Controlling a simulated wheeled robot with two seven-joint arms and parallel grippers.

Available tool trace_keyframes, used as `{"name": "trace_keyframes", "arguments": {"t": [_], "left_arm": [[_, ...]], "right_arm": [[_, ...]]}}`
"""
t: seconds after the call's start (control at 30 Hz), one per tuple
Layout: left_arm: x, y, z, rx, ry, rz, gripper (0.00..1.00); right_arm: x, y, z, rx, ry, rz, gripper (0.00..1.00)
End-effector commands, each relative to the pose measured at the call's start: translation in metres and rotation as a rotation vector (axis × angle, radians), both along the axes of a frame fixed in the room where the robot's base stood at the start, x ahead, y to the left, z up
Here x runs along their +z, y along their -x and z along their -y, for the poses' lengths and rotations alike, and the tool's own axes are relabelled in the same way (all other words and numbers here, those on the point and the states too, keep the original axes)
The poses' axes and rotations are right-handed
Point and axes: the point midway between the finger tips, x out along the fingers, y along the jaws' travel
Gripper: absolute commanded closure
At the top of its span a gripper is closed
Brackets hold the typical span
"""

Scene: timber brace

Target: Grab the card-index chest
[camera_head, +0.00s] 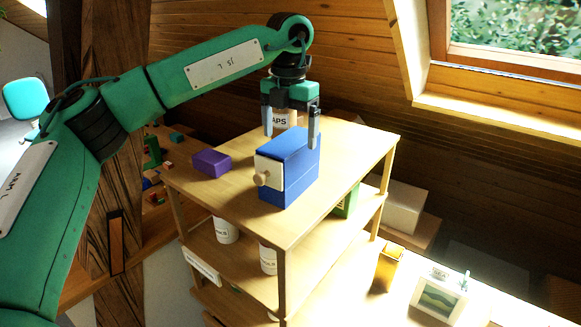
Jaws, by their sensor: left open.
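The card-index chest (291,172) is a blue box with a cream drawer front and a round wooden knob. It stands upright on the top board of a wooden shelf unit (213,192). My left gripper (292,138) comes down from above at the chest's far side. Its fingers point down and are apart. The right finger overlaps the chest's far edge in the picture; I cannot tell whether it touches. A jar with a lettered label (281,120) shows between the fingers, behind the chest. My right gripper is not in view.
A purple box (211,162) lies left of the chest on the same board. Lower shelves hold white cups (225,231) and a green item (347,203). A timber post (104,230) stands at left. The top board's right part is clear.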

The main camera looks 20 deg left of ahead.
Motion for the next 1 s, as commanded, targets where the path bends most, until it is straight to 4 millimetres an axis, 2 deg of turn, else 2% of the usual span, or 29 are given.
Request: {"name": "trace_keyframes", "arguments": {"t": [0.17,0.3,0.6,0.83,0.87,1.0], "left_arm": [[-0.008,0.0,0.0,-0.001,-0.001,-0.001,0.09],[-0.021,0.0,0.001,-0.002,-0.002,-0.002,0.09],[-0.055,-0.001,0.002,0.0,-0.001,-0.001,0.09],[-0.058,-0.001,0.002,0.0,-0.001,0.001,0.09],[-0.058,-0.001,0.002,0.0,-0.001,0.001,0.11],[-0.058,-0.001,0.002,-0.001,-0.001,0.001,0.39]], "right_arm": [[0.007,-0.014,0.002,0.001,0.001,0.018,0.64],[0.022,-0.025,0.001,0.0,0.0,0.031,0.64],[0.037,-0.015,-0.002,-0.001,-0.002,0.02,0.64],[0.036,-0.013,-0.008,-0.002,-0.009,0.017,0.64],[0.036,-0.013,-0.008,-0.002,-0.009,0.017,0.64],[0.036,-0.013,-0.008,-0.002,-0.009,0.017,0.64]]}}
